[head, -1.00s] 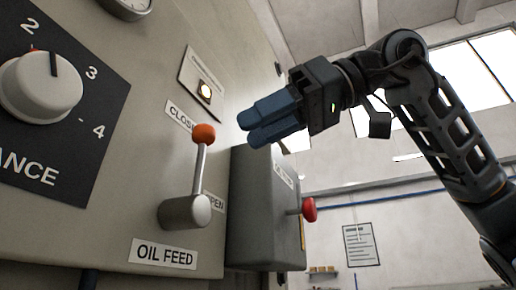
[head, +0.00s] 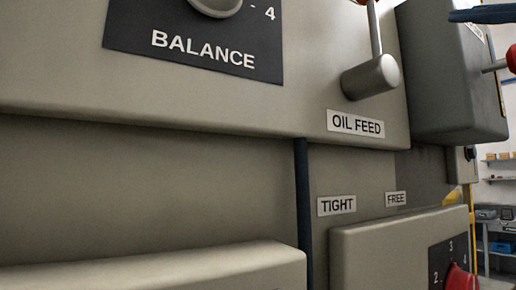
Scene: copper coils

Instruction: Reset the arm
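Only a dark blue sliver of my gripper (head: 485,14) shows at the top right edge of the head view. It looks like a finger, in front of the dark grey box. The rest of my gripper and arm is out of the picture, so I cannot tell how the fingers stand. The oil feed lever (head: 374,72) is at the upper right of the panel, its rod pointing up and its red knob cut off by the top edge. I see no contact between my gripper and the lever.
The balance dial (head: 215,4) is cut off at the top. A dark grey box (head: 450,80) with a red knob (head: 511,58) juts out at right. Below are a dark vertical pipe (head: 303,210), protruding housings and a red dial (head: 460,279). Shelves stand far right.

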